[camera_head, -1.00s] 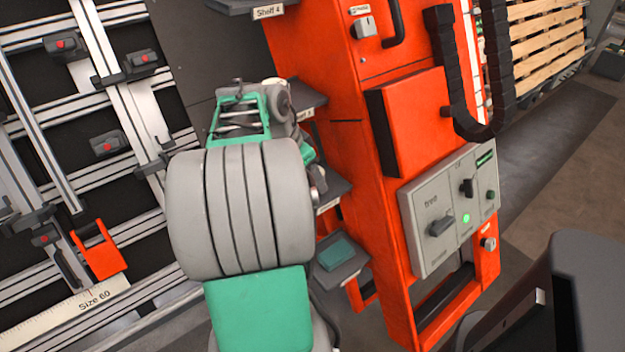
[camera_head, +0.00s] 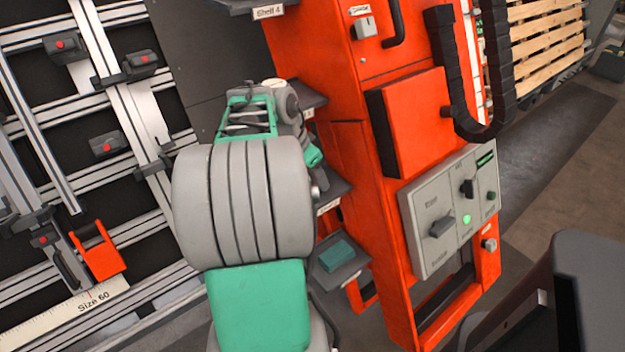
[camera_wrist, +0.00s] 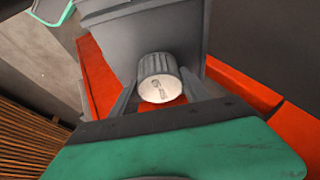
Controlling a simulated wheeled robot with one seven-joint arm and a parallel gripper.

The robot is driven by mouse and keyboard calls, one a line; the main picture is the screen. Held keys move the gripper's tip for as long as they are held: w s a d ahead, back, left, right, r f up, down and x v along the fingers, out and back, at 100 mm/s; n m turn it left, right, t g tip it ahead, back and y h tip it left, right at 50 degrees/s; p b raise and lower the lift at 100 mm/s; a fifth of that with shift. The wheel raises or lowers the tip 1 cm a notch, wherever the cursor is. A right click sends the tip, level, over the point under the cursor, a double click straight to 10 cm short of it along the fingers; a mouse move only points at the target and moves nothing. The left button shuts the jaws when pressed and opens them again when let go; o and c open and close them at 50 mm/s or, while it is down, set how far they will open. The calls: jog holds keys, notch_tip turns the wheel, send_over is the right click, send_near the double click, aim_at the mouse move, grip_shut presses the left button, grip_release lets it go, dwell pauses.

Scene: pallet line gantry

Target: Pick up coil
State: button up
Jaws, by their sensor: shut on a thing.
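The coil (camera_wrist: 158,76) is a small grey cylinder with a ribbed side and a pale marked end face. It shows in the middle of the wrist view. My gripper (camera_wrist: 160,88) has one grey finger on each side of it and is shut on it. A grey surface is close behind the coil; I cannot tell whether the coil touches it.
An orange-red cabinet (camera_head: 345,150) with a grey switch panel (camera_head: 452,215) stands right of my arm. Shelves, one labelled Shelf 4 (camera_head: 262,8), line its left side. A lower shelf holds a teal block (camera_head: 337,255). A metal rail frame (camera_head: 105,85) fills the left.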

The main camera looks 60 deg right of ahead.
grip_shut()
